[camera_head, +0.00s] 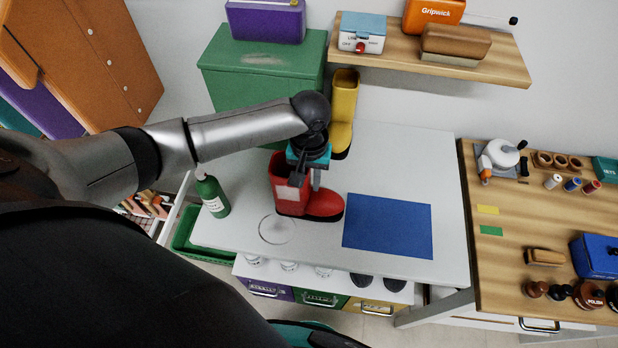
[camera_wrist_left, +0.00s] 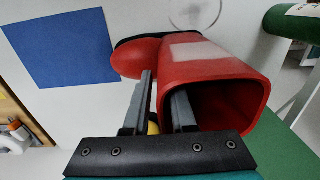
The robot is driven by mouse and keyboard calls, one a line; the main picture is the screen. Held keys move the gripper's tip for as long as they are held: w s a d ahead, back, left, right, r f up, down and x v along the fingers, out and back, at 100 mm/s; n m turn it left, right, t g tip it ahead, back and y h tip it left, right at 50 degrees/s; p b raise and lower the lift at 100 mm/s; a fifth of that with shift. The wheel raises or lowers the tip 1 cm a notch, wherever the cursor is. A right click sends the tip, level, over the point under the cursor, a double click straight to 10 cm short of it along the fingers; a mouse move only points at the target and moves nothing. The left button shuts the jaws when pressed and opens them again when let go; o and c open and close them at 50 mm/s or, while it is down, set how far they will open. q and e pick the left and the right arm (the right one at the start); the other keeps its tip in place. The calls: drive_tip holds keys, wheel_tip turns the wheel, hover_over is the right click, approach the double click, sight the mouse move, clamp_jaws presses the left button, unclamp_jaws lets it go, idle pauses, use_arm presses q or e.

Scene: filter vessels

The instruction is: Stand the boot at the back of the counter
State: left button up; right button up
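The red boot (camera_head: 311,201) stands upright near the middle of the white counter (camera_head: 404,153), its toe to the right. In the left wrist view the boot (camera_wrist_left: 212,75) shows its open top and a pale patch on the shaft. My left gripper (camera_head: 304,172) is over the boot's top from above. In the wrist view one finger is outside the shaft and one inside the opening, with the red wall filling the gap between the fingers (camera_wrist_left: 163,95). It looks shut on that wall. The boot's far side is partly hidden. My right gripper is not in view.
A yellow boot (camera_head: 343,105) stands at the counter's back beside a green box (camera_head: 262,75). A green bottle (camera_head: 211,195), a clear round dish (camera_head: 277,229) and a blue mat (camera_head: 388,225) are near the front. A wooden shelf (camera_head: 510,68) overhangs the back. The counter's back right is clear.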

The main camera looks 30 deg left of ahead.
use_arm(q)
drive_tip(key=shift+o, duration=0.6)
